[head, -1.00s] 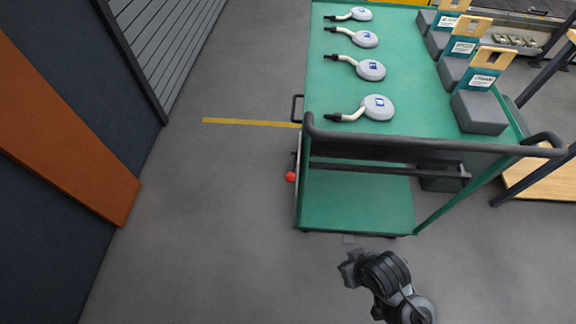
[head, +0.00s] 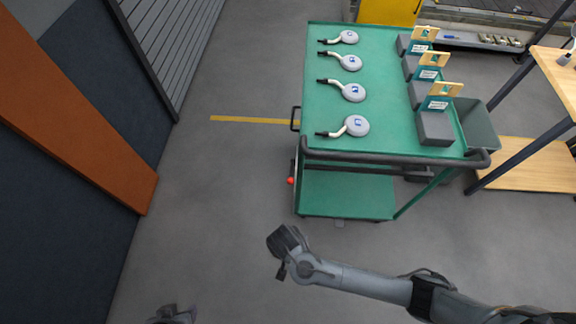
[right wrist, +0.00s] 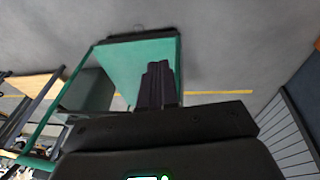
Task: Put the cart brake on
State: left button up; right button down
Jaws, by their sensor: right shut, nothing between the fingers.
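The green cart (head: 385,140) stands right of centre in the head view. A small red knob (head: 291,181), likely the brake, sits low on its left side near the lower shelf. My right gripper (head: 280,241) is shut and empty over the floor, in front of the cart's near left corner and apart from the knob. Its closed dark fingers (right wrist: 157,85) show in the right wrist view against the green of the cart (right wrist: 138,60); the knob is not visible there. A dark part of what looks like my left gripper (head: 173,316) shows at the bottom edge, mostly cut off.
Floor left of the cart is clear up to the dark and orange wall panels (head: 75,120).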

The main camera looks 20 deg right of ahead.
aim_at(289, 182)
pick_arm(q)
notch_tip(289, 182, up, 13)
jog(key=p, duration=1)
jog(key=shift+s+p, duration=0.25)
jog(key=shift+p, duration=0.15)
pick_arm(e)
jog(key=w+d+r+t, duration=0.1)
jog(key=w+r, duration=0.6)
jog(key=r, duration=0.4)
jog(key=w+r+t+h, duration=0.1)
jog(key=w+r+t, duration=0.1)
jog(key=w+r, duration=0.5)
notch_tip(289, 182, up, 5)
jog(key=shift+w+d+f+n+t+h, duration=0.15)
jog(key=shift+d+n+t+h, duration=0.15)
jog(key=shift+d, duration=0.1)
pick_arm(q)
jog(key=shift+f, duration=0.1)
